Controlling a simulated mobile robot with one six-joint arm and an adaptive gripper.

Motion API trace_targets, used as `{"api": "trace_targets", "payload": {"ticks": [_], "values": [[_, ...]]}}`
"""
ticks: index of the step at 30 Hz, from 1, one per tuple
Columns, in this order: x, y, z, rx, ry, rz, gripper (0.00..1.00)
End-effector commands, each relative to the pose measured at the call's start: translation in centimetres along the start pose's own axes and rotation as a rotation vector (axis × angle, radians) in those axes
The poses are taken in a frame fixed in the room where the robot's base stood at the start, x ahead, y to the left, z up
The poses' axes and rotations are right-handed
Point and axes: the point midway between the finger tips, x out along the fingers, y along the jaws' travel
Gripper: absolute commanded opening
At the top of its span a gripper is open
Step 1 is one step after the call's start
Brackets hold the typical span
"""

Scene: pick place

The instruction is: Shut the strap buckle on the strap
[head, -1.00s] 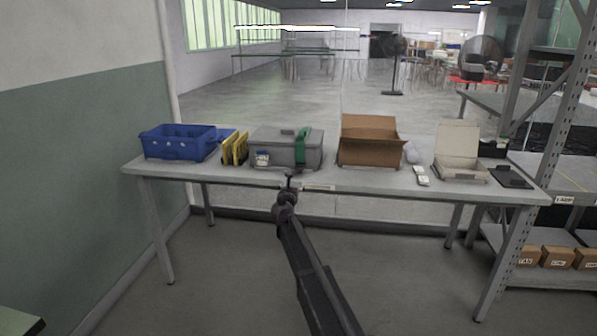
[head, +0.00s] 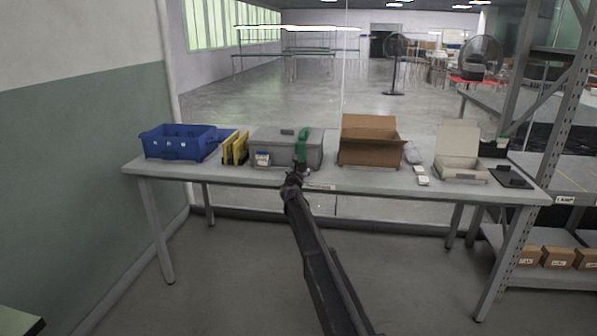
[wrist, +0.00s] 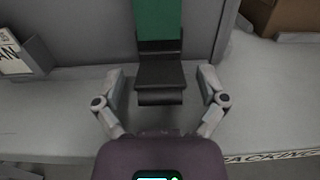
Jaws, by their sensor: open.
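The green strap (head: 303,142) runs over the grey case (head: 271,151) on the table. In the wrist view the strap (wrist: 159,22) comes down the case front to the black strap buckle (wrist: 160,72). The buckle's lower part juts out from the case toward my gripper (wrist: 160,80). My gripper is open, with one finger on each side of the buckle and a gap visible on both sides. In the head view my gripper (head: 299,172) is in front of the strap and hides the buckle.
A white label card (wrist: 16,55) stands at the case's left front. Yellow folders (head: 235,149) and a blue crate (head: 180,142) are further left. An open cardboard box (head: 370,151) stands close on the right. The table strip before the case is mostly clear.

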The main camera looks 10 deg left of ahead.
Motion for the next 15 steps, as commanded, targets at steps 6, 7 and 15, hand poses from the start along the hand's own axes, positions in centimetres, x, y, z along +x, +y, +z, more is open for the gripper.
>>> {"api": "trace_targets", "payload": {"ticks": [6, 7, 15], "values": [[0.39, -0.04, 0.00, 0.000, 0.000, 0.000, 0.91], [0.38, -0.04, 0.00, 0.000, 0.000, 0.000, 0.91], [0.36, -0.04, 0.00, 0.000, 0.000, 0.000, 0.56]]}}
